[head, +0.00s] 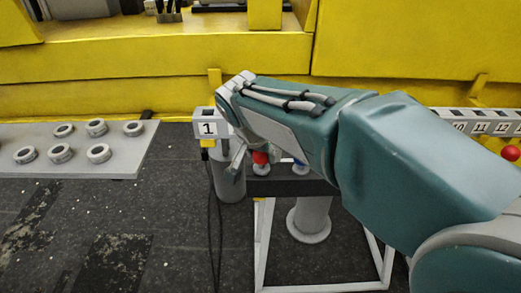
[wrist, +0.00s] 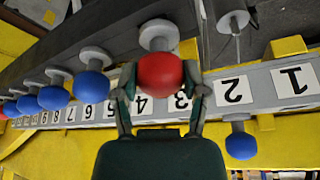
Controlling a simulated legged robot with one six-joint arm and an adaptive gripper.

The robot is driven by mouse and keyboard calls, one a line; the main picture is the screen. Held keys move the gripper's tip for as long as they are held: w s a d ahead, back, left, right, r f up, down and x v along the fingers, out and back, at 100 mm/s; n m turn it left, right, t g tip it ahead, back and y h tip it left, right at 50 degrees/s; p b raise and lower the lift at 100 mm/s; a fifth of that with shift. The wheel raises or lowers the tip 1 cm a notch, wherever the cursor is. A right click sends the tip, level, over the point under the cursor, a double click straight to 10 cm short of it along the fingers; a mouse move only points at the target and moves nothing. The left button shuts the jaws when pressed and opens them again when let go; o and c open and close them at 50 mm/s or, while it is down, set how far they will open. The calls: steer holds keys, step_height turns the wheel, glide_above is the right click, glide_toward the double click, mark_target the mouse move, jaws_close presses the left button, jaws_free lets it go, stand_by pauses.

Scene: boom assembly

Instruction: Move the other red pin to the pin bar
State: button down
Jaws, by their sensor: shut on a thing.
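In the wrist view, a red pin (wrist: 160,73) has a round red head and a pale grey collar. My gripper (wrist: 162,84) has its two fingers closed on either side of the red head. The pin is over the numbered pin bar (wrist: 262,88), near labels 3 and 4; I cannot tell whether its stem is seated. In the head view, the red head (head: 260,158) shows beside my gripper (head: 247,160), mostly behind my arm. Another red pin head (head: 510,153) is at the far right, near label 12.
Several blue pins (wrist: 91,84) stand in a row left of the held pin in the wrist view. One blue pin (wrist: 240,145) is by label 2. In the head view, a grey table (head: 130,165) with several metal rings is at left. A yellow structure (head: 400,45) is behind.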

steer(key=shift+c, duration=0.2)
jaws_free()
steer(key=v, duration=1.1)
steer(key=shift+r, duration=0.35)
steer(key=shift+s+a, duration=0.1)
steer(key=shift+s, duration=0.05)
steer(key=s+d+f+n+t+y, duration=0.1)
steer(key=s+d+f+n, duration=0.4)
steer(key=s+d+f, duration=0.6)
steer(key=s+d+y, duration=0.1)
steer(key=s+d, duration=0.2)
steer(key=shift+s+d+f, duration=0.2)
steer(key=shift+d+f, duration=0.1)
steer(key=shift+d, duration=0.1)
